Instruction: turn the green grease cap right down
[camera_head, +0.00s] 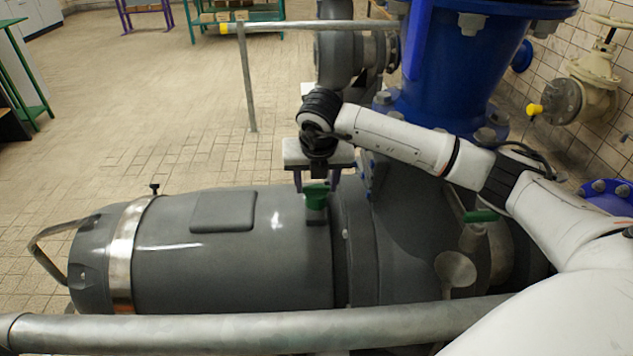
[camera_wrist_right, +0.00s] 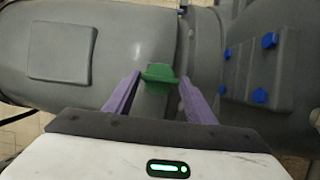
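The green grease cap (camera_head: 316,196) sits on top of the grey motor housing, near its right end. It also shows in the right wrist view (camera_wrist_right: 158,78), with a raised wing across its top. My right gripper (camera_head: 316,184) is above the cap and points down. Its two purple fingers are apart, one on each side of the cap in the right wrist view (camera_wrist_right: 160,84). They look open, with only a narrow gap on each side; contact cannot be told. The cap's threads are hidden. My left gripper is not in view.
The grey motor housing (camera_head: 240,270) fills the lower middle. A grey rail (camera_head: 220,333) runs across the front. A second green handle (camera_head: 481,216) stands to the right under my right arm. A large blue pipe (camera_head: 460,65) rises behind. Open tiled floor (camera_head: 150,100) lies left.

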